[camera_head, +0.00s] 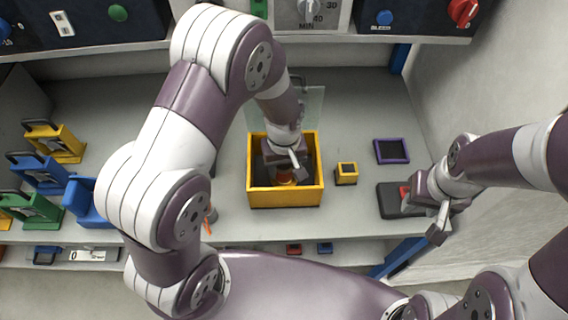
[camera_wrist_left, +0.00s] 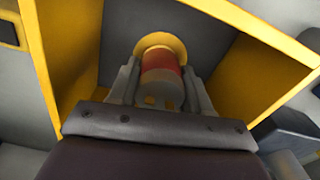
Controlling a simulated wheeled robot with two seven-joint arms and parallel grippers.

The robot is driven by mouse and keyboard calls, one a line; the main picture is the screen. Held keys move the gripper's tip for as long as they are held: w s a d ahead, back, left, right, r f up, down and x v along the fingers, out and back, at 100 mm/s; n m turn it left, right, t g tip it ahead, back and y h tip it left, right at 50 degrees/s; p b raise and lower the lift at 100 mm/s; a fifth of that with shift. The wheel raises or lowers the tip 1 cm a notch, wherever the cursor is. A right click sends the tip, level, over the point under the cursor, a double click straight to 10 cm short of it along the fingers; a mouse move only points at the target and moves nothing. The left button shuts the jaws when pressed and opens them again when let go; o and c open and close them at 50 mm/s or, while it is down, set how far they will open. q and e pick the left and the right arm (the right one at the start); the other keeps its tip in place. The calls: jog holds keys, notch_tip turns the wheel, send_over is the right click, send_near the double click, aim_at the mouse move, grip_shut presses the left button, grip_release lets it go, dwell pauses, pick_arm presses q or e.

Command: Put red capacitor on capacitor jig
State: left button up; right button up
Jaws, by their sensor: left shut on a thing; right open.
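I cannot tell whether the capacitor touches the box floor. No part is clearly marked as the capacitor jig. My right gripper (camera_head: 432,212) is open at the right side of the table.
A small yellow block (camera_head: 346,173) stands right of the box. A purple square frame (camera_head: 392,151) and a dark pad (camera_head: 390,200) with a red part lie near my right gripper. Yellow, blue and green holders (camera_head: 38,210) stand at the left. A clear panel stands behind the box.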

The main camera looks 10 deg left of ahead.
pick_arm(q)
jog(key=o, duration=1.2)
notch_tip(320, 180, up, 13)
jog(key=shift+f, duration=0.15)
jog(key=s+a+m, duration=0.1)
jog(key=s+a, duration=0.1)
jog(key=s+a+m+t, duration=0.1)
jog(key=s+a+m, duration=0.1)
jog(key=s+a, duration=0.1)
jog(key=s+a+m, duration=0.2)
jog(key=s, duration=0.1)
jog(key=shift+s+a+f+p, duration=0.2)
jog(key=shift+s+p, duration=0.05)
jog(key=shift+p, duration=0.05)
